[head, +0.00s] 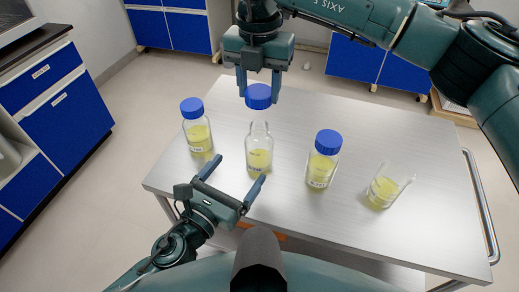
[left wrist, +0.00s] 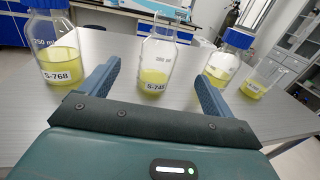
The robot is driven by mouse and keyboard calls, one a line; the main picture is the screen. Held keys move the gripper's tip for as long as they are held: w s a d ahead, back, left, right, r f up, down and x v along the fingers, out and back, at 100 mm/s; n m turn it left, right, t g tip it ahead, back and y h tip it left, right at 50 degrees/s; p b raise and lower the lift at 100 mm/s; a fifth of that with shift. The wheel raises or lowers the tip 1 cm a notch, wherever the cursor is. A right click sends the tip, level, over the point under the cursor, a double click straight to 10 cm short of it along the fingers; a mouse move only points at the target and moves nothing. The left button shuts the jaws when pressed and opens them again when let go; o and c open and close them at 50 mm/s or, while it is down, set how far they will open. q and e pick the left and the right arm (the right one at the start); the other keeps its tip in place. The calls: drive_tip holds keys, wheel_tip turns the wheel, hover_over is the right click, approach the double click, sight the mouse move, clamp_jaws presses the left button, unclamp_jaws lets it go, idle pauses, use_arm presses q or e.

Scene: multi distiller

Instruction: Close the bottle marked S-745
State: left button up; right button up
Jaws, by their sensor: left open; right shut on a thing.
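The open bottle (head: 259,147) with yellow liquid stands upright on the table, its neck bare. Its label in the left wrist view (left wrist: 155,75) seems to read S-745, though small. My right gripper (head: 259,93) points down and is shut on a blue cap (head: 258,99), held just above the bottle's neck; a small gap seems to show between them. My left gripper (head: 236,175) is open and empty, low in front of the bottle. Its two fingers point toward the bottle, which stands beyond and between them in the left wrist view.
A capped bottle (head: 197,130) stands to the left, labelled S-768 in the left wrist view (left wrist: 56,55). Another capped bottle (head: 322,165) and a glass beaker (head: 386,187) with yellow liquid stand to the right. The metal table (head: 400,140) is clear behind them.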

sight(262, 139)
use_arm(q)
drive_tip(key=x, duration=1.2)
drive_tip(key=c, duration=1.5)
use_arm(e)
drive_tip(key=shift+f, duration=2.5)
drive_tip(key=shift+f, duration=0.9)
drive_tip(key=shift+f, duration=0.5)
